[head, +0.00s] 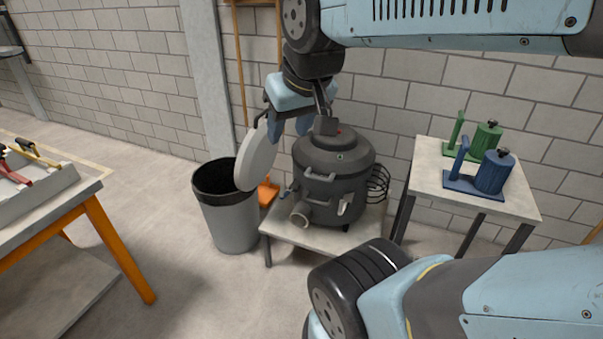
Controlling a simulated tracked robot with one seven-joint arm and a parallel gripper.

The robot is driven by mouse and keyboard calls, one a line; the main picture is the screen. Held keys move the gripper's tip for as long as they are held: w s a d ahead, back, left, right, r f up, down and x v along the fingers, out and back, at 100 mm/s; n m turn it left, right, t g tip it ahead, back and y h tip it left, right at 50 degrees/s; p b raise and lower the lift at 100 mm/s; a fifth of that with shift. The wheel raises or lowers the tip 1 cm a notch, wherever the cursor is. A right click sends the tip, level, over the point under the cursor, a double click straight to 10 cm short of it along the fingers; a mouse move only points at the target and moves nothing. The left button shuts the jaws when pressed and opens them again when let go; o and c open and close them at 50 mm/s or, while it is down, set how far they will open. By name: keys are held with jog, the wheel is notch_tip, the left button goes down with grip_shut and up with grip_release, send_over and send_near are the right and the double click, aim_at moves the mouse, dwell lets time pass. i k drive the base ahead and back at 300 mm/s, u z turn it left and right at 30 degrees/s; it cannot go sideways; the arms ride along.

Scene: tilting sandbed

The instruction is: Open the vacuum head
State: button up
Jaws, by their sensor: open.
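The vacuum (330,195) is a dark grey canister standing upright on a low table. Its domed vacuum head (341,158) sits level on the body, with no gap visible. Latches show on its side, and a pale hose port (300,212) points to the front left. My gripper (290,125) is open, at the upper left of the head.
A grey bin (231,220) with a black rim stands left of the low table (285,226). A right-hand table (430,180) carries a green device (484,140) and a blue device (490,175). A workbench (80,205) is at left. Open floor lies in front.

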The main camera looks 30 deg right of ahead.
aim_at(348, 156)
jog(key=z, duration=0.1)
jog(key=k, duration=0.95)
jog(key=z, duration=0.5)
jog(key=i, duration=1)
